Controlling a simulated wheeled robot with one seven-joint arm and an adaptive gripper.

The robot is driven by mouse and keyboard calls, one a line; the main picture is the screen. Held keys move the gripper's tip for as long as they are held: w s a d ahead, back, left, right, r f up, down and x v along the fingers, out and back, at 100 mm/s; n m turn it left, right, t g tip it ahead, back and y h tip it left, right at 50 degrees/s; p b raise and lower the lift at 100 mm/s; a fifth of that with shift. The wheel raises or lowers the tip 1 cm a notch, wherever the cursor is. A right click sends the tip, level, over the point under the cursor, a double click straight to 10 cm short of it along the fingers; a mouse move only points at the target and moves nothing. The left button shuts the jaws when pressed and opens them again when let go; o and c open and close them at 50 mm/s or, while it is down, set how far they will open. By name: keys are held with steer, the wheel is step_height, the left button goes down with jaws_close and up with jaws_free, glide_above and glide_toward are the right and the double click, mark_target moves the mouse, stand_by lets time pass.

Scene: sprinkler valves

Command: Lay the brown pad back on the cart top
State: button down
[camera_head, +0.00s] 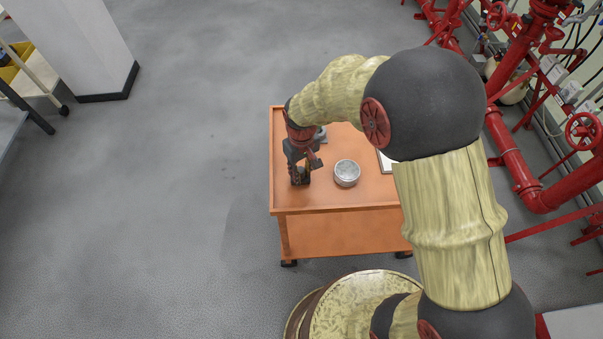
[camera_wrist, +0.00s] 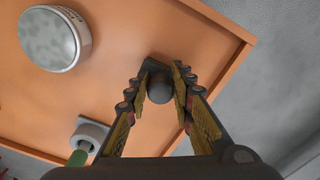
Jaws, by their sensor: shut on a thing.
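My gripper (camera_head: 300,173) points down over the left part of the orange cart top (camera_head: 328,198). In the wrist view, the two fingers of my gripper (camera_wrist: 158,82) close around a dark, rounded knob-like piece. I take this dark brown thing to be the brown pad (camera_wrist: 160,90); most of it is hidden between the fingers. In the head view it is a small dark shape at the fingertips, low over the cart top. I cannot tell whether it touches the surface. The bare cart top also fills much of the wrist view (camera_wrist: 85,95).
A round silver tin (camera_head: 347,173) stands right of my gripper, also in the wrist view (camera_wrist: 48,38). A grey fitting with a green part (camera_wrist: 90,133) stands nearby. A raised orange rim edges the cart. Red pipes (camera_head: 520,165) stand at the right. Open floor lies left.

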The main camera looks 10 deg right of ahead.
steer(key=c, duration=1.5)
jaws_free()
steer(key=shift+c, duration=0.2)
step_height(320, 180, up, 12)
steer(key=p, duration=0.4)
step_height(320, 180, up, 10)
steer(key=m+t, duration=0.1)
steer(key=t, duration=0.1)
glide_above(302, 171)
steer(key=s+d, duration=0.3)
steer(key=d, duration=0.1)
steer(key=s+d+r+m+t, duration=0.1)
steer(key=s+d+r+m, duration=0.1)
steer(key=s+d+r, duration=0.3)
steer(key=s+d+r+m+t, duration=0.2)
steer(key=s+d+r, duration=0.2)
steer(key=s, duration=0.7)
steer(key=shift+s+d+r+t, duration=0.3)
steer(key=shift+s+d+r, duration=0.1)
steer(key=shift+r, duration=0.55)
